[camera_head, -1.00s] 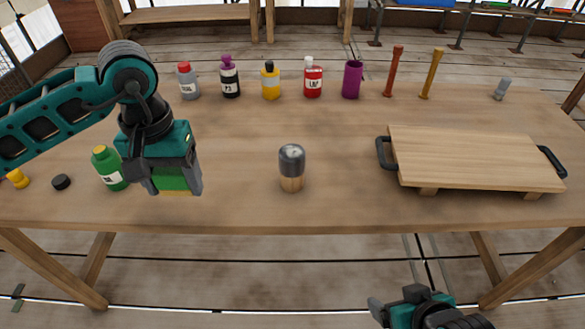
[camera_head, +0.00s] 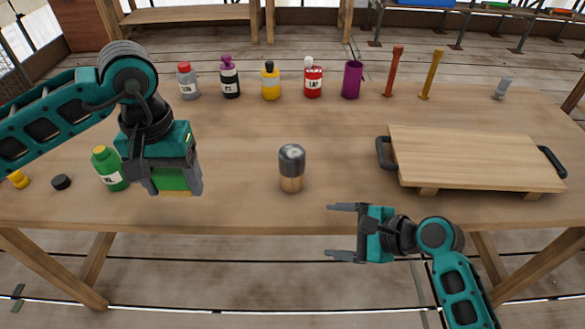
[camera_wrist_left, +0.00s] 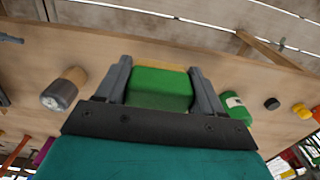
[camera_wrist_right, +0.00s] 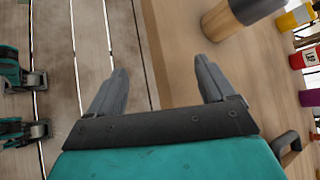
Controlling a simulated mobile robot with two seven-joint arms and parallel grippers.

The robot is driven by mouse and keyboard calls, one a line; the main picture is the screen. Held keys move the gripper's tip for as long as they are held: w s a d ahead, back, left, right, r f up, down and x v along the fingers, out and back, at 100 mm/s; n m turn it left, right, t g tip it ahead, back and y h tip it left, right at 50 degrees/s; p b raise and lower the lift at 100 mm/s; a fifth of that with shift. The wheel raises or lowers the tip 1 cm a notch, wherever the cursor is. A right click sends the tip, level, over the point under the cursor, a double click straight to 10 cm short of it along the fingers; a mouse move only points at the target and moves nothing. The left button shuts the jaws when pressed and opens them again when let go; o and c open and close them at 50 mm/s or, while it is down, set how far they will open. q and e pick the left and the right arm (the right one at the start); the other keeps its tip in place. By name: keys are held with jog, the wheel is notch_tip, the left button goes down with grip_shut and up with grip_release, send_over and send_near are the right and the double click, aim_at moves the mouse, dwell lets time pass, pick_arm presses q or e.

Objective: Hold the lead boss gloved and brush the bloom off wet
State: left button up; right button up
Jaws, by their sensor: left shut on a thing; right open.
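The lead boss, a dark grey rounded cap (camera_head: 291,158) on a short wooden base (camera_head: 291,184), stands upright near the table's front middle. It also shows in the left wrist view (camera_wrist_left: 60,93) and, partly cut off, in the right wrist view (camera_wrist_right: 236,18). My left gripper (camera_head: 176,190) is shut on a green block with a yellowish face (camera_wrist_left: 160,88), held left of the boss. My right gripper (camera_head: 345,231) is open and empty at the table's front edge, right of and nearer than the boss, its fingers pointing left. No glove is evident on either gripper.
Several bottles, including a red one (camera_head: 313,78), and a purple cup (camera_head: 352,80) line the back. A green bottle (camera_head: 108,168) and black cap (camera_head: 61,182) are at left. A wooden board with black handles (camera_head: 475,158) is at right. The table around the boss is clear.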

aim_at(303, 178)
jog(key=w+r+m+y, duration=0.1)
jog(key=w+m, duration=0.1)
jog(key=m, duration=0.1)
jog(key=w+r+m+t, duration=0.1)
jog(key=w+m, duration=0.2)
jog(key=w+r+m+t+y, duration=0.1)
jog(key=w+m, duration=0.1)
jog(key=shift+w+a+r+m+y, duration=0.2)
jog(key=shift+w+r+m+y, duration=0.1)
jog(key=shift+w+r+m, duration=0.1)
pick_arm(q)
jog(key=shift+f+b, duration=0.35)
jog(key=shift+b, duration=0.05)
pick_arm(e)
jog(key=shift+w+a+f, duration=0.15)
jog(key=shift+w+a, duration=0.15)
jog(key=shift+w, duration=0.05)
jog(key=b+x, duration=0.3)
jog(key=x, duration=0.2)
jog(key=shift+d+f+b, duration=0.1)
jog(key=shift+b, duration=0.2)
pick_arm(q)
notch_tip(303, 178, down, 4)
jog(key=shift+r, duration=0.2)
pick_arm(e)
jog(key=x, duration=0.2)
jog(key=shift+w+a, duration=0.2)
jog(key=shift+a, duration=0.25)
jog(key=shift+w+a, duration=0.4)
jog(key=shift+a, duration=0.15)
